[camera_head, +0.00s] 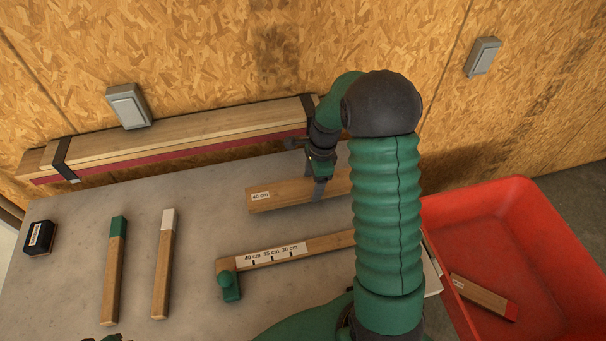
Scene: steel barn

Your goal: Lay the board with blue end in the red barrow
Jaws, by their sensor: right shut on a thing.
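My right gripper (317,190) is shut on a wooden board (274,196) labelled 40 cm, over the grey table. The board's right part is hidden behind my arm, so I cannot see whether it has a blue end. Whether it touches the table is unclear. The red barrow (510,202) stands at the right, with a red-ended board (484,298) lying in it. Only a small dark and green bit of what looks like my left gripper (101,338) shows at the bottom left edge.
A green-ended board (115,270) and a white-ended board (164,265) lie on the table (60,300). A measuring strip (275,255) with a green stop lies mid-table. A dark block (39,238) sits far left. Strapped planks (180,140) lie along the wall.

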